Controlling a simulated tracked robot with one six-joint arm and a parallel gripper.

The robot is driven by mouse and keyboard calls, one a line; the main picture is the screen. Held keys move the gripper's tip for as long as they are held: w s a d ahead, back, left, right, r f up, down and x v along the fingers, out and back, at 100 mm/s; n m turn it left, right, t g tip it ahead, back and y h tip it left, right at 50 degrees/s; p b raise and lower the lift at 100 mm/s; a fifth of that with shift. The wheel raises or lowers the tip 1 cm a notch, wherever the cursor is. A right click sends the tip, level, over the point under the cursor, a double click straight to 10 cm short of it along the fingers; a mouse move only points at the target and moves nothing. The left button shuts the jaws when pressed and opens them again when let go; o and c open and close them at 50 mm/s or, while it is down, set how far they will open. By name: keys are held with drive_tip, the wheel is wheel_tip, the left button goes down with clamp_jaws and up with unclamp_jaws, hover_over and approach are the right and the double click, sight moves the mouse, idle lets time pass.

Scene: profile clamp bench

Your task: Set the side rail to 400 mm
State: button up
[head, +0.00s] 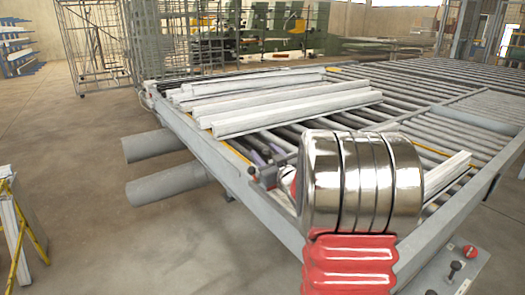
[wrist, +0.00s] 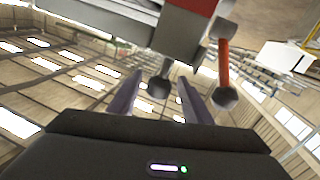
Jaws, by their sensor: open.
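My gripper (wrist: 160,78) shows in the wrist view as two dark purple fingers, spread apart and empty. A dark ball knob (wrist: 158,88) on a short stem appears between the fingertips; I cannot tell whether they touch it. A red lever (wrist: 224,62) with a dark ball end is to the right of the fingers. Both project from a grey block with a red part (wrist: 185,28). In the head view my chrome and red arm hides much of this area. A long grey beam (head: 205,145) forms the bench's left side. I cannot tell which bar is the side rail, and no millimetre reading is legible.
Several pale profiles (head: 285,105) lie across the roller bench (head: 440,85). A panel with a red button (head: 469,251) and black knobs is at the bench's near right corner. Two grey cylinders (head: 165,185) stick out left. Open floor (head: 75,130) lies left of the bench.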

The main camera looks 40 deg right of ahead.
drive_tip(key=v, duration=1)
drive_tip(key=shift+s, duration=0.15)
drive_tip(key=shift+a, duration=0.15)
drive_tip(key=s+a+m+g, duration=0.1)
drive_tip(key=s+a+g, duration=0.15)
drive_tip(key=a, duration=0.55)
drive_tip(key=s+a+g, duration=0.1)
drive_tip(key=a+g, duration=0.3)
drive_tip(key=a, duration=0.3)
drive_tip(key=s+a+f+g+y, duration=0.2)
drive_tip(key=s+a+f, duration=0.1)
drive_tip(key=s+a, duration=0.6)
drive_tip(key=s+a+f+n+g+y, duration=0.1)
drive_tip(key=s+a+f+g+y, duration=0.1)
drive_tip(key=s+a, duration=0.7)
drive_tip(key=shift+a+f+n+g, duration=0.3)
drive_tip(key=shift+f+g, duration=0.15)
drive_tip(key=shift+g, duration=0.2)
drive_tip(key=shift+s, duration=0.1)
drive_tip(key=shift+c, duration=0.3)
